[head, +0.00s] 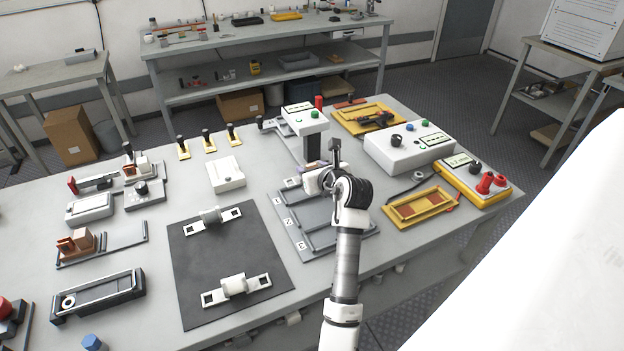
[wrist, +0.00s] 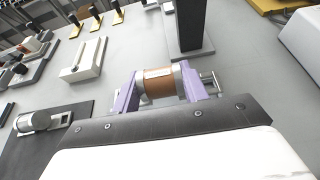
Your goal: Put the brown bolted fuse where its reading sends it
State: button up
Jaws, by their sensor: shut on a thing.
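The brown bolted fuse (wrist: 158,84) has a brown barrel, grey metal end caps and a bolt tab at its right end. My gripper (wrist: 160,90) is shut on it, one purple finger at each end. In the head view my gripper (head: 318,180) is above the back of a grey sorting tray with marked lanes (head: 322,252), and my wrist hides most of the fuse. A tester with a lit display (head: 305,119) stands on a dark post just behind. Its display text is too small to read.
Two pale bolted fuses (head: 234,286) lie on the black mat (head: 190,265) at left. A yellow tray (head: 420,206), a white console (head: 408,150) and a yellow meter (head: 470,180) stand at right. Another yellow tray (head: 350,122) with a tool is behind.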

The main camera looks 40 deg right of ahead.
jog(key=shift+f+p, duration=0.3)
jog(key=shift+f, duration=1.75)
jog(key=shift+f, duration=0.15)
jog(key=o, duration=1.2)
jog(key=b+v, duration=0.2)
jog(key=v, duration=1)
jog(key=shift+b, duration=0.3)
